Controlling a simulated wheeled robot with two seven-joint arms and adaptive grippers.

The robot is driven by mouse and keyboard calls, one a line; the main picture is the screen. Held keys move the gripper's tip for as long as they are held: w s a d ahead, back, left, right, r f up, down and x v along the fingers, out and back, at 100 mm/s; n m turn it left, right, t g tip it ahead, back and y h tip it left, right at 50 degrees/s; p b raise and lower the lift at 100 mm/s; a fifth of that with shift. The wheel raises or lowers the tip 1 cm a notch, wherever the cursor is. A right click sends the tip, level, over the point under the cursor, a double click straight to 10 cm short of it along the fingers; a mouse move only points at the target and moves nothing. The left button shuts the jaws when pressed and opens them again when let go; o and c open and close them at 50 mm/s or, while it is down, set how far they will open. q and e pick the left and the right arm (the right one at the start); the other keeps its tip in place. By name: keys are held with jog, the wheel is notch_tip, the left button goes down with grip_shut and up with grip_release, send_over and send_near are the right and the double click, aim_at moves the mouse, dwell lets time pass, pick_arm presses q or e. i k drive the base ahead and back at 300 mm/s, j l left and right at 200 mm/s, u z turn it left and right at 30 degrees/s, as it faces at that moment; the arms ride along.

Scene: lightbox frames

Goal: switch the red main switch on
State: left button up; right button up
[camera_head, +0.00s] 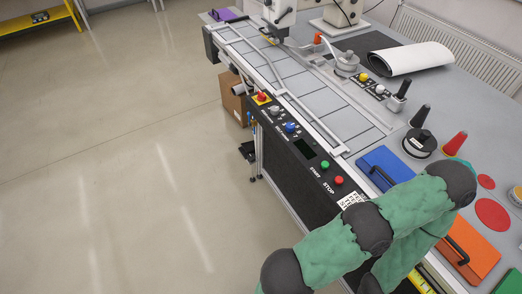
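A red knob on a yellow plate (262,97) sits at the far left end of the black control panel (300,172); it looks like the red main switch. Its turned position is too small to tell. One of my arms, green with dark joints (335,246), comes in at the lower right and covers the near end of the panel. No gripper fingers show, and the arm is well apart from the red knob. My other arm is not in view.
The panel also has a blue knob (291,127), a green START button (325,165) and a red STOP button (338,181).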

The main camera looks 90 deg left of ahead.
aim_at(261, 97)
jog(key=j+u, duration=0.1)
jog(key=u, duration=2.45)
